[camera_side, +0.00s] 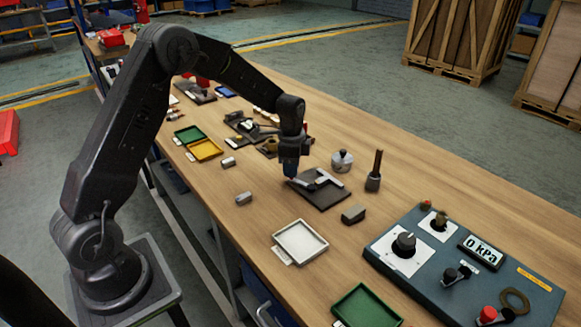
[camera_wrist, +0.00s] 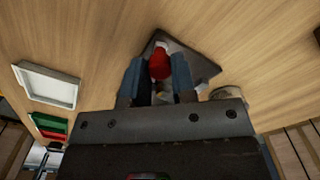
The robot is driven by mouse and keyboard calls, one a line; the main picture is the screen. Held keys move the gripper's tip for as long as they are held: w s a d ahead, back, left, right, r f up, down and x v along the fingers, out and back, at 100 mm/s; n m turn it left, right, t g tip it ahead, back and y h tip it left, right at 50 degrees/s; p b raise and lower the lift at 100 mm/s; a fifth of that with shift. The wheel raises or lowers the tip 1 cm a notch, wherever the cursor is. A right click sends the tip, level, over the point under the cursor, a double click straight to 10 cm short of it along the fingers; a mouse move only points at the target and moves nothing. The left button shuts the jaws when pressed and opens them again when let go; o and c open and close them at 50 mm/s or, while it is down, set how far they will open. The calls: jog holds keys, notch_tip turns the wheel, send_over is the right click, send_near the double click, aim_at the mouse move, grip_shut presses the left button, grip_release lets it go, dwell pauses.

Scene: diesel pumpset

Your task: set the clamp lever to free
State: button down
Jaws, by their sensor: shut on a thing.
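The clamp sits on a dark plate (camera_side: 321,197) in the middle of the bench, with pale metal parts on top. In the wrist view the dark plate (camera_wrist: 200,64) lies beyond my fingers. The clamp lever's red knob (camera_wrist: 159,63) shows between my two blue fingers. My gripper (camera_side: 291,172) points down at the left edge of the plate in the side view. In the wrist view my gripper (camera_wrist: 158,80) is shut on the red-tipped lever. The lever's lower part and its pivot are mostly hidden by the fingers.
A round metal pot (camera_side: 342,161) and an upright dark-handled tool (camera_side: 374,172) stand right of the plate. A grey block (camera_side: 353,214) and a white tray (camera_side: 300,242) lie in front. A control panel (camera_side: 465,265) stands at the right.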

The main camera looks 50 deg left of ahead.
dwell(0.3)
jog(key=c, duration=0.9)
grip_release()
jog(key=shift+c, duration=0.2)
jog(key=shift+r, duration=0.1)
notch_tip(320, 180, up, 14)
jog(key=s+d+r+n+t, duration=0.1)
jog(key=s+d+r+n, duration=0.1)
jog(key=s+d+r, duration=0.3)
jog(key=s+d+r+n+t, duration=0.2)
jog(key=s+d+r, duration=0.1)
jog(key=s, duration=0.5)
jog(key=s+d+f+n+t, duration=0.1)
jog(key=s+d+n, duration=0.1)
jog(key=s, duration=0.5)
jog(key=s+d+f+n+t, duration=0.1)
jog(key=s+d+n, duration=0.1)
jog(key=s, duration=0.5)
jog(key=shift+s+f+n+t, duration=0.15)
jog(key=shift+n+t, duration=0.15)
jog(key=shift+n, duration=0.4)
